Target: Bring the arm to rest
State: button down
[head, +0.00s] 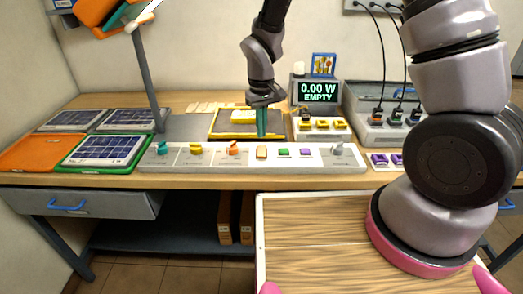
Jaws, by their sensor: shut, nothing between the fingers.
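My gripper (263,122) points downward over the workbench (220,181), with its teal fingers shut and nothing between them. The fingers are in front of the right part of a yellow-framed tray (222,134) and behind the row of knobs and buttons on the white control panel (325,160). Whether the fingertips touch anything cannot be told. My arm reaches from the right foreground up out of the top of the picture and down again to the gripper.
A display (319,92) reads "0.00 W EMPTY". Solar panels on a green tray (75,162) and an orange board (32,153) lie at left, near a grey post (148,75). A grey unit with plugged cables (378,132) stands at right.

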jog(key=shift+r, duration=0.35)
jog(key=d+r+m+t+y, duration=0.1)
jog(key=d+r+m, duration=0.1)
jog(key=d+r, duration=0.6)
jog(key=d+r+m+t+y, duration=0.1)
jog(key=d+r+m+t, duration=0.2)
jog(key=r, duration=0.9)
jog(key=s+d+r+m+t, duration=0.3)
jog(key=s+d+r+m, duration=0.1)
jog(key=s+d+r, duration=0.7)
jog(key=shift+s+d+r+m, duration=0.4)
jog(key=shift+s+r, duration=0.25)
jog(key=shift+r, duration=0.1)
